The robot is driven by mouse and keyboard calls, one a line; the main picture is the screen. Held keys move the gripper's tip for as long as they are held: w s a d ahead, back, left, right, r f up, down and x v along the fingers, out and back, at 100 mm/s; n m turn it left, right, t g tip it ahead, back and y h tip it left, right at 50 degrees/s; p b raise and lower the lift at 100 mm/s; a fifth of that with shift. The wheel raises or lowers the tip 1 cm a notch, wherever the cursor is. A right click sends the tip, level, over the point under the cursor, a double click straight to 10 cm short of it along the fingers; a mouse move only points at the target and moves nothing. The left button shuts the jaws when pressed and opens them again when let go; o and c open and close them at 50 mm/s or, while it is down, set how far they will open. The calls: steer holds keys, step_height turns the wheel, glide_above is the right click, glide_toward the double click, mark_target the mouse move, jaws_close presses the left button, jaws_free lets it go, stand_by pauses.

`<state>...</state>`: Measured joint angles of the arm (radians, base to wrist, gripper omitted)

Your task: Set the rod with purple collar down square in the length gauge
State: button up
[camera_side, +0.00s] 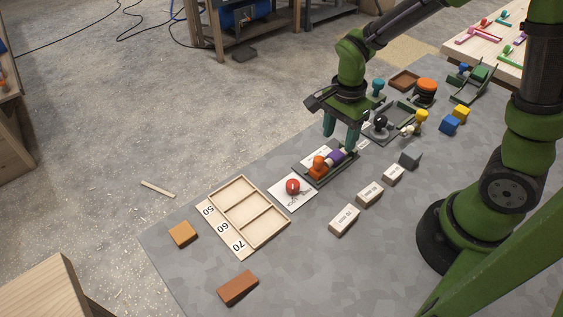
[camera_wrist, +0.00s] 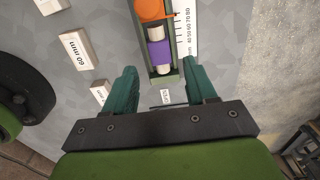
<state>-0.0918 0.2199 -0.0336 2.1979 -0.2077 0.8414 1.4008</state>
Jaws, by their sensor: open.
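The rod with purple collar (camera_side: 336,157) lies lengthwise in the length gauge (camera_side: 314,178), a narrow dark green channel. In the wrist view the rod (camera_wrist: 159,52) shows its purple collar and pale ends, in line with the channel (camera_wrist: 174,77) as far as I can tell. An orange part (camera_wrist: 150,9) of the gauge is at the rod's far end, and a printed scale runs along the right side. My gripper (camera_side: 342,135) is over the rod's near end. Its fingers (camera_wrist: 159,72) are spread apart on either side of the channel, with clear gaps and nothing held.
Pale labelled blocks (camera_side: 344,220) stand in a row on the right. A red knob on a white card (camera_side: 279,194) and a divided wooden tray (camera_side: 237,183) marked 50, 60, 70 are nearer. Fixtures with coloured knobs (camera_side: 425,90) crowd the space behind.

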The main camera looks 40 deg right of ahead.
step_height(320, 180, up, 6)
steer(key=r, duration=0.1)
step_height(320, 180, up, 6)
steer(key=n+t+y, duration=0.1)
steer(key=n+t, duration=0.3)
steer(key=n, duration=0.2)
glide_above(336, 154)
steer(key=s, duration=0.4)
steer(key=s+a+r+n+t+y, duration=0.1)
steer(key=s+r+n+t, duration=0.2)
steer(key=n, duration=0.5)
steer(key=shift+v, duration=1.1)
steer(key=shift+o, duration=0.2)
steer(key=shift+s+a+f, duration=0.1)
steer(key=shift+a, duration=0.2)
